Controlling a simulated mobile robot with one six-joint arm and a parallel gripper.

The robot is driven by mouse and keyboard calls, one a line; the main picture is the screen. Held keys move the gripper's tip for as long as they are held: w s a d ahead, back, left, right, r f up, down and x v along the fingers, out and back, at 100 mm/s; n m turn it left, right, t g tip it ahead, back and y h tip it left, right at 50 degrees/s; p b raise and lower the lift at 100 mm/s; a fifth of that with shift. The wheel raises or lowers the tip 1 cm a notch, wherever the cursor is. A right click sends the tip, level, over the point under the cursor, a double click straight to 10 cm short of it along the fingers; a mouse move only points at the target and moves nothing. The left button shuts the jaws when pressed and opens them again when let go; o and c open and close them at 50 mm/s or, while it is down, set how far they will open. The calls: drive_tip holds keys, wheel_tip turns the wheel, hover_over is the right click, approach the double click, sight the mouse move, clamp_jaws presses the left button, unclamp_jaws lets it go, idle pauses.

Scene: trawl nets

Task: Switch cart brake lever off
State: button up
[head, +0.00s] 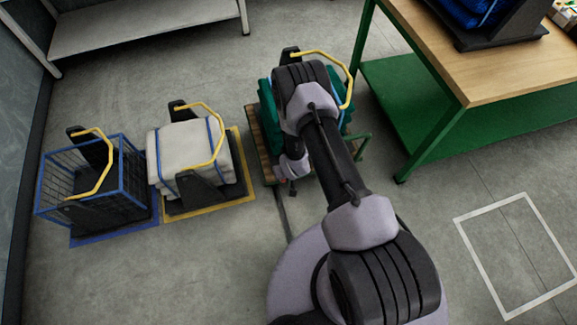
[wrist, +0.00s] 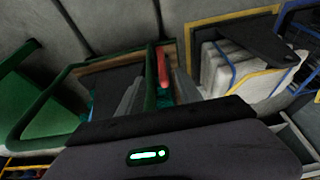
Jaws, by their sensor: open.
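The cart (head: 268,158) stands left of the green-legged table in the head view, with a wooden deck and green frame, largely hidden behind my arm. In the wrist view its green frame (wrist: 32,118) runs along the left and a green post rises in the middle. The red brake lever (wrist: 163,68) shows beside that post, upright in the picture. My gripper (wrist: 158,92) is open, its two grey fingers either side of the post and the lever's lower end. I cannot tell whether they touch. In the head view my gripper (head: 292,180) is low at the cart's near end.
A white bundle (head: 190,150) with blue straps sits on a yellow-edged floor mat left of the cart. A blue wire basket (head: 60,195) stands farther left. The wood-topped table (head: 490,75) is to the right. Floor around the white outlined rectangle (head: 520,250) is clear.

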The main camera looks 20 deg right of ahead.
drive_tip(key=p+v, duration=0.1)
drive_tip(key=v, duration=0.5)
drive_tip(key=shift+r, duration=0.2)
drive_tip(key=shift+s, duration=0.1)
drive_tip(key=w+r+m+t, duration=0.1)
drive_tip(key=w+r, duration=0.2)
drive_tip(key=r, duration=1.2)
drive_tip(key=w+r+m, duration=0.1)
drive_tip(key=w+r, duration=0.1)
drive_tip(key=r, duration=1.3)
drive_tip(key=s+a+r+m+b, duration=0.1)
drive_tip(key=s+r, duration=0.3)
drive_tip(key=r, duration=0.3)
drive_tip(key=s+r, duration=0.4)
drive_tip(key=r, duration=0.3)
drive_tip(key=s+a+r+y, duration=0.1)
drive_tip(key=s+r, duration=0.2)
drive_tip(key=s, duration=0.5)
drive_tip(key=s+a+r+m+y, duration=0.1)
drive_tip(key=s+r, duration=0.3)
drive_tip(key=s, duration=0.4)
drive_tip(key=shift+a+r+t+b, duration=0.3)
drive_tip(key=shift+a+t+b, duration=0.1)
drive_tip(key=shift+a+b, duration=0.05)
